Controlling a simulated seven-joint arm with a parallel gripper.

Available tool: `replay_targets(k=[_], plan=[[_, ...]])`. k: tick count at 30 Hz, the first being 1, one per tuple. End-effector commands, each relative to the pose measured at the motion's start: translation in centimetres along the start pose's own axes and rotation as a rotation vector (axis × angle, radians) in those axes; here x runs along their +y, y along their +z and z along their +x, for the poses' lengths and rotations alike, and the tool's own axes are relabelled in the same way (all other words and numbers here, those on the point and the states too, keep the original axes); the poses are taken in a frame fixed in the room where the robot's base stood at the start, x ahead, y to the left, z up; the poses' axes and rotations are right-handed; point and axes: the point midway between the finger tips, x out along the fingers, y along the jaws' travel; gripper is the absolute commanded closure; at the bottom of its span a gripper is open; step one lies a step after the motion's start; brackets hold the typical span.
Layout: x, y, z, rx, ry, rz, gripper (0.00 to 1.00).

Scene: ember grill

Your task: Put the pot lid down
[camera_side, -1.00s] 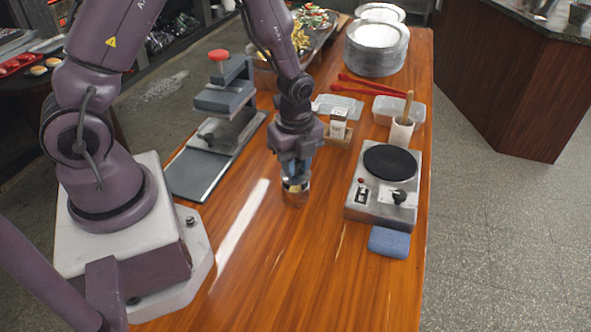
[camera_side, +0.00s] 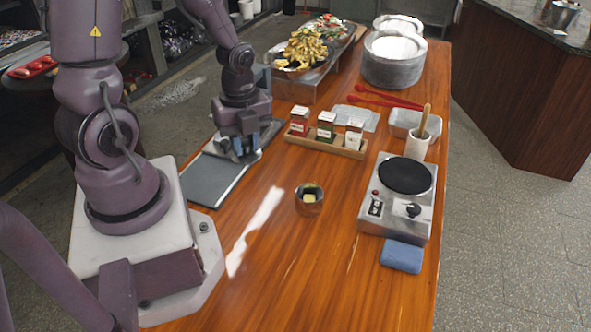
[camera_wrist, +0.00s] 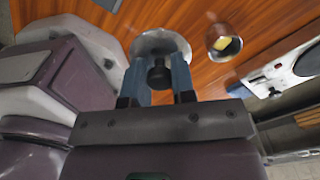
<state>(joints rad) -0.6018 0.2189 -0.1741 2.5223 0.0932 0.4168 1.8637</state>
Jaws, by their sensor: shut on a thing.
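The pot lid (camera_wrist: 147,43) is a silvery disc with a black knob (camera_wrist: 159,74), seen in the wrist view. My gripper (camera_wrist: 160,78) is shut on the knob. In the side view my gripper (camera_side: 240,155) is left of the pot, by the grey board; the lid is hard to make out there, and I cannot tell whether it touches anything below. The small metal pot (camera_side: 309,200) stands uncovered on the wooden table with a yellow piece inside. The pot also shows in the wrist view (camera_wrist: 222,55), right of the lid.
A hot plate (camera_side: 395,200) and blue sponge (camera_side: 401,257) lie to the right. The table's front is clear.

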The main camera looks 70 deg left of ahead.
Motion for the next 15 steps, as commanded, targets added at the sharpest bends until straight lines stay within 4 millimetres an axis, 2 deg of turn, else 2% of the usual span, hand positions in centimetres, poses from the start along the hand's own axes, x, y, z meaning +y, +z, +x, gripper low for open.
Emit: replay_targets(k=[5,14,15], plan=[[-1.9,0.6,1.0,-0.003,-0.01,0.058,0.99],[-8.8,3.3,4.2,-0.005,-0.01,0.056,0.99],[-9.4,3.5,5.0,-0.003,-0.007,0.056,0.99]])
